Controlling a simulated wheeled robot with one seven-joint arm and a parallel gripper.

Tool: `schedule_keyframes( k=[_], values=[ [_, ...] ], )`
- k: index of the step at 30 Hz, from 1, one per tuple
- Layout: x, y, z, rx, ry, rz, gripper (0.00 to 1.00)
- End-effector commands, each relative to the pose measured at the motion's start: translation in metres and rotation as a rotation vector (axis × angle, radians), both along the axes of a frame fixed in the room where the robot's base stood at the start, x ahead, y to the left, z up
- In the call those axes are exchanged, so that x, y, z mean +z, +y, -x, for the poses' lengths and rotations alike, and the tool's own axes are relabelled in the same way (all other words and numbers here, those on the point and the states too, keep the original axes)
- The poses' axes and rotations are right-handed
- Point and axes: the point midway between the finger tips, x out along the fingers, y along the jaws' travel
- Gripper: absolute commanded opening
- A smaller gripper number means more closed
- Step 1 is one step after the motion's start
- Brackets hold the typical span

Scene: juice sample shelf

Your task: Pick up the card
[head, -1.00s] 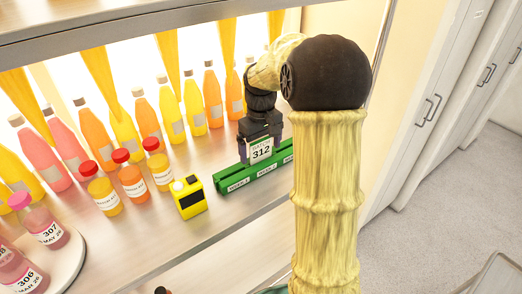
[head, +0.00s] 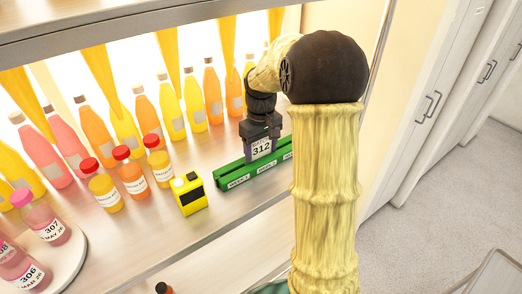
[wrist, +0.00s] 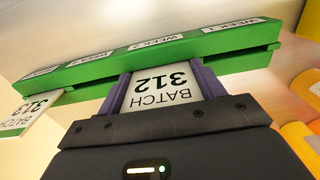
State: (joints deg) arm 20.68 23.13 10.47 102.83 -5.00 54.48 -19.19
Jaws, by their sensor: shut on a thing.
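The card (head: 262,148), white and marked BATCH 312, stands at the green labelled rail (head: 237,184) in the head view. In the wrist view the card (wrist: 165,88) appears upside down between two purple fingers. My gripper (wrist: 158,85) is shut on its side edges; in the head view my gripper (head: 261,150) comes down on it from above. The card's lower edge meets the green rail (wrist: 125,62) in the wrist view; I cannot tell whether it is still in the slot. Its upper part is partly covered by the gripper.
Another card, BATCH 313 (wrist: 28,113), stands at the rail to the left in the wrist view. A yellow and black box (head: 190,194) and red-capped bottles (head: 132,176) stand left of the rail. Tall juice bottles (head: 170,106) line the back. A shelf edge (head: 150,20) runs above.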

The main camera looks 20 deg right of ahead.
Motion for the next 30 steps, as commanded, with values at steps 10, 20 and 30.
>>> schedule_keyframes(
  k=[10,20,30],
  values=[
    [0.01,0.0,-0.001,-0.001,-0.003,0.001,0.46],
    [0.069,-0.001,-0.001,-0.001,-0.007,0.003,0.46],
    [0.101,0.0,0.0,-0.001,0.0,0.0,0.46]
  ],
)
